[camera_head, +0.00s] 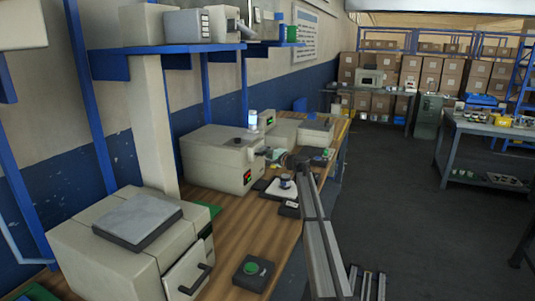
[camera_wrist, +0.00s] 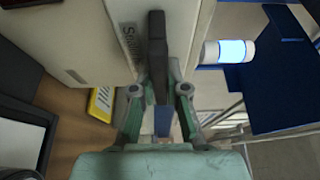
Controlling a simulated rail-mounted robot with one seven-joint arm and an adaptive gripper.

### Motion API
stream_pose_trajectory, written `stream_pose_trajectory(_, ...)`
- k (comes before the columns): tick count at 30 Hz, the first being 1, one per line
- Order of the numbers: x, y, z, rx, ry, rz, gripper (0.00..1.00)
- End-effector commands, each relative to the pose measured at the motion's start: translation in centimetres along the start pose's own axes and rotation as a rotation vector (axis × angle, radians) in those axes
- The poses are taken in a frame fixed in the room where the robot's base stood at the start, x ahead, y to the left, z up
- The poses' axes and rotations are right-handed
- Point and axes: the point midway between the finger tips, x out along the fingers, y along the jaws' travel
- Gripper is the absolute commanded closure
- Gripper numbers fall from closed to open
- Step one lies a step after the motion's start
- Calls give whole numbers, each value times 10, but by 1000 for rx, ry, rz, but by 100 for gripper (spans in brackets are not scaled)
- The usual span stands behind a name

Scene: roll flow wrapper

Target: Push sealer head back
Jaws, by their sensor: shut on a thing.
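The cream machine (camera_head: 215,158) with a small red display stands on the wooden bench against the wall. In the wrist view its pale casing (camera_wrist: 75,40) fills the upper left and carries partly hidden lettering. A dark bar (camera_wrist: 157,45) runs along that casing; I cannot tell for certain whether it is the sealer head or its handle. My gripper (camera_wrist: 158,98) has its green fingers on either side of the bar and is shut on it. In the head view my gripper (camera_head: 270,153) is small, at the machine's right front, and the contact is unclear.
A white cylinder with a blue glow (camera_wrist: 228,52) is right of the bar. A yellow label (camera_wrist: 102,103) lies left of my fingers. On the bench are a spool (camera_head: 285,182), a green button box (camera_head: 254,273) and a nearer cream machine (camera_head: 120,245).

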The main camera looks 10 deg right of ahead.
Motion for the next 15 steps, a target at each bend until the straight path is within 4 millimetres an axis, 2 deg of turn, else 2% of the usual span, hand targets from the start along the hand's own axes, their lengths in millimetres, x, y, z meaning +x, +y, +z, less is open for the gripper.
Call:
stream_pose_trajectory(2, 4, -2, 0, 0, 0, -3, 100)
stream_pose_trajectory(3, 4, -2, 0, 0, 0, -3, 73)
stream_pose_trajectory(4, 4, -2, 0, 0, -1, -3, 62)
stream_pose_trajectory(15, 1, -1, 0, 0, 0, -2, 60)
